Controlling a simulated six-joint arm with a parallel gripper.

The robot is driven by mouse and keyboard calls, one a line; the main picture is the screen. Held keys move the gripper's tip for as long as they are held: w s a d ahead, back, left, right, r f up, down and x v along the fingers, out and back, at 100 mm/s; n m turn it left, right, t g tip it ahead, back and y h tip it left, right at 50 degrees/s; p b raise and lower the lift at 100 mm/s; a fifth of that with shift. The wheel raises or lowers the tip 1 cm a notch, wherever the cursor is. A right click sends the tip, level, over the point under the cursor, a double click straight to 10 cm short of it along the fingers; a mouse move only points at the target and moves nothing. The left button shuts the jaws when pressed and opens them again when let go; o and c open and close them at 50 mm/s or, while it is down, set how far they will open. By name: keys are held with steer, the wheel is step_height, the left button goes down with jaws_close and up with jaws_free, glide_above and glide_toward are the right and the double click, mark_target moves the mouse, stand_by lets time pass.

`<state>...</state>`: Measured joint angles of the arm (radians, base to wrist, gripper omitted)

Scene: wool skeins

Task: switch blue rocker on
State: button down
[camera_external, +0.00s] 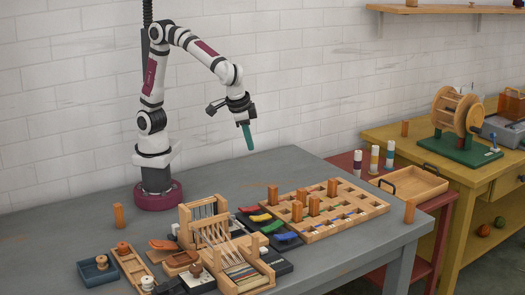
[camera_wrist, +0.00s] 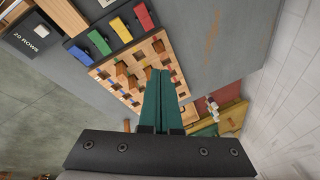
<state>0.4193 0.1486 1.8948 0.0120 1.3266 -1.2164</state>
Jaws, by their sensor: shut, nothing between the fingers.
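The blue rocker (camera_external: 286,236) is at the near end of a row of coloured rockers on a dark panel, beside the wooden peg board. In the wrist view the blue rocker (camera_wrist: 79,55) is at the left end of the row, next to the green rocker (camera_wrist: 99,42), then the yellow (camera_wrist: 121,29) and the red (camera_wrist: 143,17). I cannot tell which way the blue rocker is tipped. My gripper (camera_external: 251,148) has teal fingers, shut and empty, high above the table behind the rockers. In the wrist view its fingertips (camera_wrist: 160,72) overlap the peg board, apart from the rockers.
The wooden peg board (camera_external: 350,218) with upright orange pegs stands right of the rockers. A small wooden loom (camera_external: 190,232) stands left of them. A blue tray (camera_external: 98,271) and spools are at the front left. The grey table is clear behind the peg board.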

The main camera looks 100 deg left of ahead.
steer(key=w+d+f+n+t, duration=0.1)
steer(key=w+d+f+n, duration=0.2)
steer(key=d, duration=0.5)
steer(key=w+d+f+n+t, duration=0.1)
steer(key=w+d+f+n, duration=0.2)
steer(key=d, duration=0.5)
steer(key=w+f, duration=0.1)
steer(key=w, duration=0.1)
steer(key=shift+w+d, duration=0.2)
steer(key=shift+w, duration=0.1)
glide_above(282, 236)
steer(key=f, duration=0.9)
steer(key=shift+s+d, duration=0.25)
steer(key=shift+d, duration=0.05)
steer(key=f, duration=0.3)
steer(key=shift+s+d+f, duration=0.1)
steer(key=shift+s+d, duration=0.25)
steer(key=shift+d, duration=0.05)
steer(key=shift+f, duration=0.25)
